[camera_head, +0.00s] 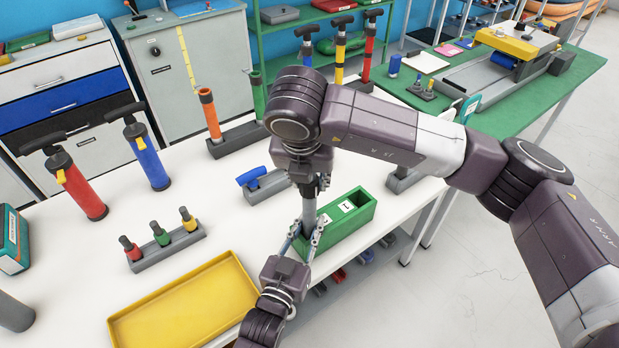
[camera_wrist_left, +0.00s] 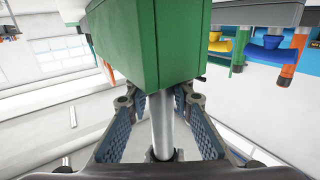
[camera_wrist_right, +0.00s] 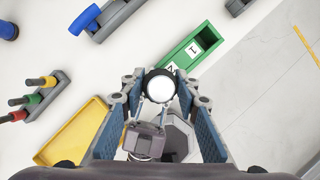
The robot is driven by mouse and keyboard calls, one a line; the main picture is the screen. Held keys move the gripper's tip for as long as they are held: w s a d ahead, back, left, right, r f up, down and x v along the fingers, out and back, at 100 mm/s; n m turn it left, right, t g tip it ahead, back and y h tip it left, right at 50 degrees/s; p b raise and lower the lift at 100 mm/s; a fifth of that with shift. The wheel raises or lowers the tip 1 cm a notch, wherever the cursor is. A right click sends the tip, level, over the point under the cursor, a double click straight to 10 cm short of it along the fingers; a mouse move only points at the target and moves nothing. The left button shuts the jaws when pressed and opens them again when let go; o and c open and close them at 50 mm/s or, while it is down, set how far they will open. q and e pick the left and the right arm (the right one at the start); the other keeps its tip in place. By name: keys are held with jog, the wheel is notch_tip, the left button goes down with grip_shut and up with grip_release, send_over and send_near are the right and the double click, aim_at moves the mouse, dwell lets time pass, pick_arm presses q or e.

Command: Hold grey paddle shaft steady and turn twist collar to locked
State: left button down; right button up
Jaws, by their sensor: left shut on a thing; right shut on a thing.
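The grey paddle shaft (camera_head: 309,210) stands about upright at the near end of a green box (camera_head: 357,220) on the white table. My left gripper (camera_head: 306,234) is shut on the shaft low down, beside the box; the shaft also shows between its pads in the left wrist view (camera_wrist_left: 161,125). My right gripper (camera_head: 311,187) comes from above and is shut around the shaft's upper end. In the right wrist view, a dark ring (camera_wrist_right: 149,88), which looks like the twist collar, surrounds the pale round shaft top (camera_wrist_right: 160,89) between the fingers. The collar's lock state cannot be read.
A yellow tray (camera_head: 185,305) lies left of my left arm. A grey rack (camera_head: 168,246) with small coloured handles and a grey holder with a blue piece (camera_head: 251,176) stand nearby. Red (camera_head: 80,187) and blue (camera_head: 148,157) pumps stand farther left. The table's right edge is close to the green box.

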dwell(0.4)
jog(key=o, duration=1.2)
jog(key=shift+c, duration=0.2)
jog(key=v, duration=1.2)
jog(key=shift+a, duration=0.1)
pick_arm(q)
jog(key=c, duration=1.6)
grip_release()
jog(key=shift+s, duration=0.1)
